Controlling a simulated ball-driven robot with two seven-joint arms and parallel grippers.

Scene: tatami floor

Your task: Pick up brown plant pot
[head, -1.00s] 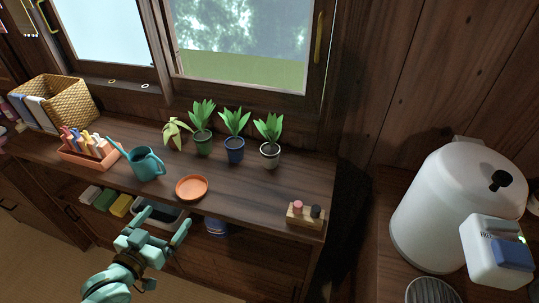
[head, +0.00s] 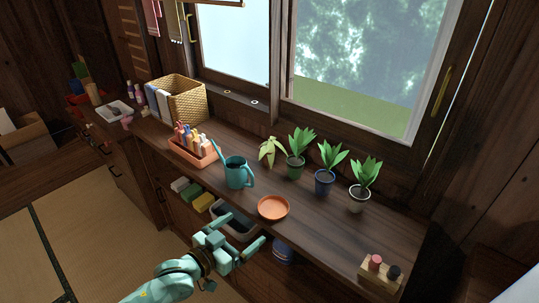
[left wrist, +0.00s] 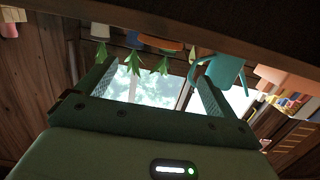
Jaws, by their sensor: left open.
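Several potted plants stand in a row on the wooden counter below the window in the head view. They are a drooping pale-green plant (head: 271,152), a green pot (head: 295,171), a blue pot (head: 323,186) and a pale grey pot (head: 357,205). The drooping plant's pot is small and dark against the wood, so I cannot tell if it is brown. My left gripper (head: 245,232) is open and empty, in front of the counter's front edge, apart from the plants. Its open jaws also show in the left wrist view (left wrist: 155,78). My right gripper is not in view.
An orange saucer (head: 273,208), a teal watering can (head: 236,174), a terracotta tray of tools (head: 193,152) and a wicker basket (head: 186,102) stand on the counter. A small wooden block with knobs (head: 380,273) is at its right end. Below is a shelf with sponges (head: 203,202).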

